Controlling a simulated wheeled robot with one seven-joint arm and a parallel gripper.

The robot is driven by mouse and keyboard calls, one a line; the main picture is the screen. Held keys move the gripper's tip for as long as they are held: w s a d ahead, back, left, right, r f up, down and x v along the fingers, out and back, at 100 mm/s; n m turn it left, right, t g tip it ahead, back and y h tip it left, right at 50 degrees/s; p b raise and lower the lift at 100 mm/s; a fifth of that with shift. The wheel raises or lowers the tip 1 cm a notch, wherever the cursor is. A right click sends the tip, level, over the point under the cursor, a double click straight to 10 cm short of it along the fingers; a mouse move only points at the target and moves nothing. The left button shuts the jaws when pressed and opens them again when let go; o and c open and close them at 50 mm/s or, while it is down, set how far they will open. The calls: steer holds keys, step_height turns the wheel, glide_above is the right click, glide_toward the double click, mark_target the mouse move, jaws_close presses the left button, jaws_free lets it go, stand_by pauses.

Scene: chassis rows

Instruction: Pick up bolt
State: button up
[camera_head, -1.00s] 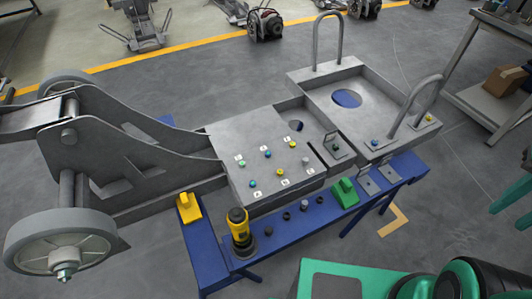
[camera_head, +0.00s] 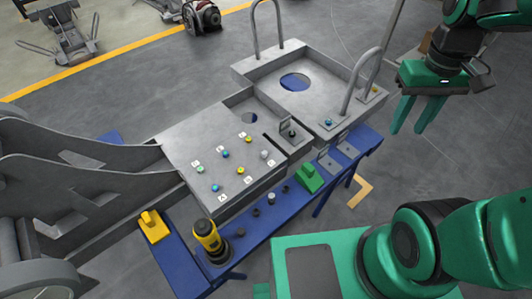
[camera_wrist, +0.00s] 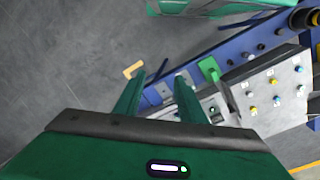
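Several coloured bolts stand on the labelled grey chassis plate (camera_head: 180,140), such as a green bolt (camera_head: 200,169), a blue bolt (camera_head: 226,154) and a yellow bolt (camera_head: 248,139). A silver bolt-like piece (camera_head: 271,198) stands on the blue bench between dark pieces (camera_head: 256,212). A blue bolt (camera_head: 328,122) and a yellow bolt (camera_head: 375,89) sit on the right-hand tray section. My gripper (camera_head: 408,116) is open and empty, right of the chassis and apart from every bolt. In the wrist view my open fingers (camera_wrist: 158,97) have a clear gap, with the plate's bolts (camera_wrist: 276,101) to their right.
The blue bench (camera_head: 240,242) runs along the chassis front and carries a yellow-black tool (camera_head: 208,238), a green block (camera_head: 308,178) and a yellow block (camera_head: 152,226). Upright hoop handles (camera_head: 362,80) rise from the tray. A large wheel and bracket stand at left.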

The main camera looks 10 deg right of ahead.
steer(key=w+a+f+n, duration=0.2)
steer(key=w+a+n, duration=0.3)
steer(key=w+a, duration=0.25)
steer(key=n, duration=0.9)
glide_above(266, 152)
steer(key=shift+y, duration=0.3)
steer(key=f, duration=1.3)
steer(key=shift+s+d, duration=0.2)
steer(key=shift+w+a+f, duration=0.1)
steer(key=shift+a+f, duration=0.05)
steer(key=shift+f, duration=1.35)
steer(key=shift+w+a+f, duration=0.1)
steer(key=shift+f, duration=1.35)
steer(key=shift+c, duration=0.3)
jaws_close()
